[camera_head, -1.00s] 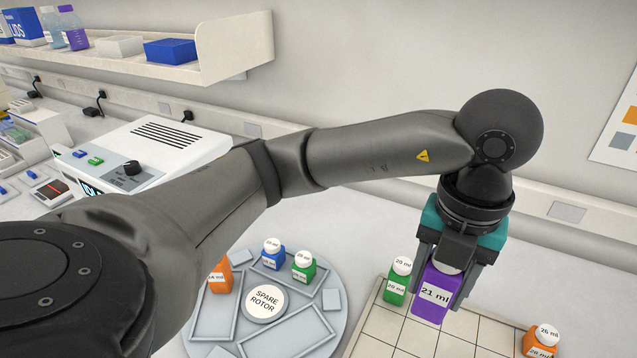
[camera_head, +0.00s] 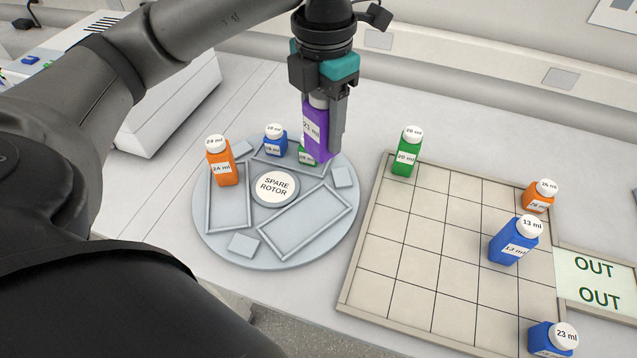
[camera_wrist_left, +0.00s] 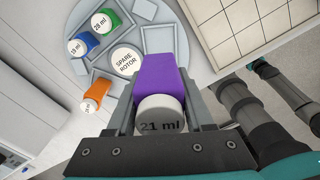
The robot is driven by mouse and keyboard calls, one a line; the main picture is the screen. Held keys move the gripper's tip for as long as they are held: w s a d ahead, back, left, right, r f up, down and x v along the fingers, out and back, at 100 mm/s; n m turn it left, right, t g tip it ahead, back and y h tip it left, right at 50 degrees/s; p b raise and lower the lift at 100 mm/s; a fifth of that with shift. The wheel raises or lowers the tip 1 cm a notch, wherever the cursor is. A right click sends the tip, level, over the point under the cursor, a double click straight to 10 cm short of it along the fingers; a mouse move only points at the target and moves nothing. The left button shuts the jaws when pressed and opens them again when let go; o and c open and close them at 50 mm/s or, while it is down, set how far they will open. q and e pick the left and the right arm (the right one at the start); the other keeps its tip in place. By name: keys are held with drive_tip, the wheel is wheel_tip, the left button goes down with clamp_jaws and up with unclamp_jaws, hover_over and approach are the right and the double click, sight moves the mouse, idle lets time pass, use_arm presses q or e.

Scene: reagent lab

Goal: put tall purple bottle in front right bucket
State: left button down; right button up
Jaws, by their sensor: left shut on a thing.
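The tall purple bottle (camera_head: 315,135), labelled 21 ml with a white cap, is in my left gripper (camera_head: 323,125). The gripper is shut on it from above; the bottle hangs upright near the back right of the round rotor. In the left wrist view the purple bottle (camera_wrist_left: 157,80) sits between the fingers, cap towards the camera. The front right bucket (camera_head: 303,222) is an empty rectangular frame, in front of and below the bottle. The purple bottle partly hides a green bottle (camera_head: 307,152). My right gripper is not in view.
On the rotor, an orange bottle (camera_head: 222,165) stands at the left bucket and a blue bottle (camera_head: 276,141) at the back one. A gridded tray (camera_head: 400,225) on the right holds a green bottle (camera_head: 406,152), two blue ones and a small orange one. An OUT card lies beside it.

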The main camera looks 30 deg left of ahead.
sight(322, 142)
use_arm(q)
wheel_tip(322, 142, down, 15)
drive_tip(key=shift+f+b, duration=0.15)
drive_tip(key=shift+b, duration=0.55)
drive_tip(key=shift+f, duration=0.2)
drive_tip(key=shift+c, duration=1.4)
unclamp_jaws()
drive_tip(key=shift+r, duration=0.1)
drive_tip(key=shift+r, duration=0.2)
wheel_tip(322, 142, up, 12)
drive_tip(key=shift+f+p, duration=0.1)
drive_tip(key=shift+p, duration=0.4)
